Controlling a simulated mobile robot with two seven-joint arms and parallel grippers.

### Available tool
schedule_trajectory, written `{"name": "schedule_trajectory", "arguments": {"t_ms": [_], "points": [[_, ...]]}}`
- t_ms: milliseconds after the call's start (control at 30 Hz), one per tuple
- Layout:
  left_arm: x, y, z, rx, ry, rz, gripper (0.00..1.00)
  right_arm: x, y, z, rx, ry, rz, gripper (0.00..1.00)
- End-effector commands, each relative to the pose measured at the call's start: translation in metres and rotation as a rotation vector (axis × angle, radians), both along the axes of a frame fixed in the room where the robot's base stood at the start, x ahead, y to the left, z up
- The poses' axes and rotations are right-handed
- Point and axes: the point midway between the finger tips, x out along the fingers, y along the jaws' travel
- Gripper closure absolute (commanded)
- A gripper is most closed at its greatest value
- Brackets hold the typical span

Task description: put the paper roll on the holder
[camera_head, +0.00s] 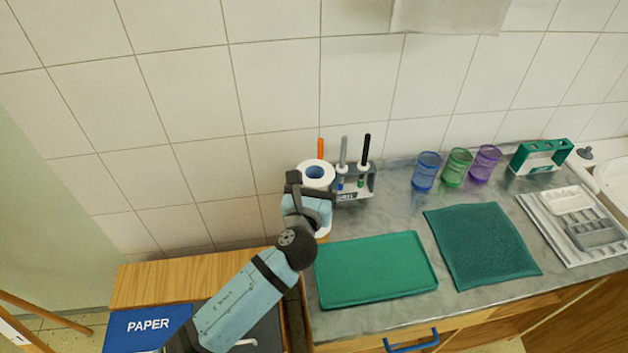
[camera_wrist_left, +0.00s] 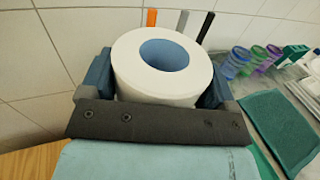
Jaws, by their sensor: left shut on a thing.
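The paper roll (camera_head: 317,174) is white with a blue core and stands upright at the back left of the counter. In the left wrist view the roll (camera_wrist_left: 125,72) sits between the two fingers of my left gripper (camera_wrist_left: 157,85), which is shut on it. In the head view my left gripper (camera_head: 309,190) and arm cover much of the roll. A bit of white shows below the gripper. I cannot pick out the roll's holder, and I cannot tell whether the roll's underside touches anything. My right gripper is not in view.
A grey rack (camera_head: 357,193) with orange, grey and black handled tools stands close behind and right of the roll. A green tray (camera_head: 375,270), a dark green mat (camera_head: 482,245) and blue (camera_head: 426,171), green and purple cups lie further right. A blue PAPER bin (camera_head: 147,328) is at lower left.

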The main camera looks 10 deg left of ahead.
Motion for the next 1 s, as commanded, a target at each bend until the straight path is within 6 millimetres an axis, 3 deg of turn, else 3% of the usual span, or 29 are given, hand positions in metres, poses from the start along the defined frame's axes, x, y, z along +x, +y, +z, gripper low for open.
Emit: {"name": "schedule_trajectory", "arguments": {"t_ms": [700, 1000], "points": [[0.000, 0.000, -0.026, 0.000, -0.001, 0.000, 0.57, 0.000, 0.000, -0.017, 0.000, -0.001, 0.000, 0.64], [0.000, 0.000, -0.027, 0.000, -0.001, 0.000, 0.57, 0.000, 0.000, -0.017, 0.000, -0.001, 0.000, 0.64]]}}
